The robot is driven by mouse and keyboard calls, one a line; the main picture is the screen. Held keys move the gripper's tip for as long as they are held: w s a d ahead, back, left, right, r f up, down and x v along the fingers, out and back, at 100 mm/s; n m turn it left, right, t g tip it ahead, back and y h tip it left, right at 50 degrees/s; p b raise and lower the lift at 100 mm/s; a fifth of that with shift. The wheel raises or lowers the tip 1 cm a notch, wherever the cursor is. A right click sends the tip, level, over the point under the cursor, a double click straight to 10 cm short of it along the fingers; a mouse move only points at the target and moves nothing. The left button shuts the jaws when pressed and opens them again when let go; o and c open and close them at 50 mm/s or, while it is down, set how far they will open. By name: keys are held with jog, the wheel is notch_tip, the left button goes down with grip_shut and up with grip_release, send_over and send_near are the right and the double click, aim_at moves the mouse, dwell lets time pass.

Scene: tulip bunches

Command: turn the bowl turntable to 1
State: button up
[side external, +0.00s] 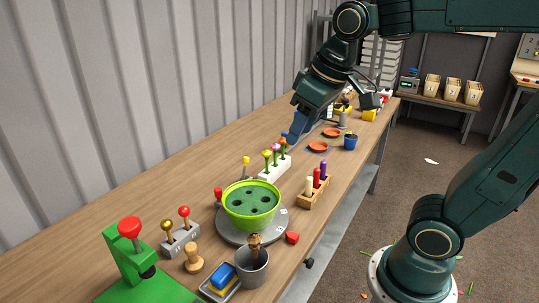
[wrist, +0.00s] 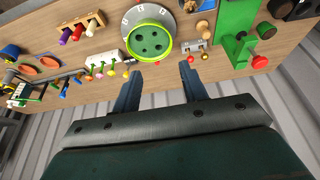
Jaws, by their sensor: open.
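The bowl turntable (side external: 252,238) is a grey disc on the wooden bench with pale marks around its rim. I cannot read the marks. A lime-green bowl (side external: 250,222) with a dark green, holed insert sits on it. In the wrist view the turntable (wrist: 158,9) is at the top centre, partly behind the bowl (wrist: 150,42) and cut off by the frame edge. My gripper (wrist: 160,70) is open and empty, with its two blue fingers apart below the bowl in that view. In the side view my gripper (side external: 297,128) is beyond the turntable, over the back of the bench.
A white rack of tulips (side external: 272,168) and a wooden rack of coloured pegs (side external: 313,190) stand beyond the turntable. A lever box (side external: 180,240), green press (side external: 125,260) and brush cup (side external: 252,270) are on the near side.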

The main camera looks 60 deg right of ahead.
jog(key=w+d+g, duration=0.1)
jog(key=w, duration=0.9)
jog(key=g, duration=0.3)
send_over(218, 189)
notch_tip(218, 189, down, 16)
jog(key=shift+w+f, duration=0.1)
jog(key=shift+f, duration=0.05)
notch_tip(218, 189, down, 14)
jog(key=shift+r, duration=0.1)
grip_shut()
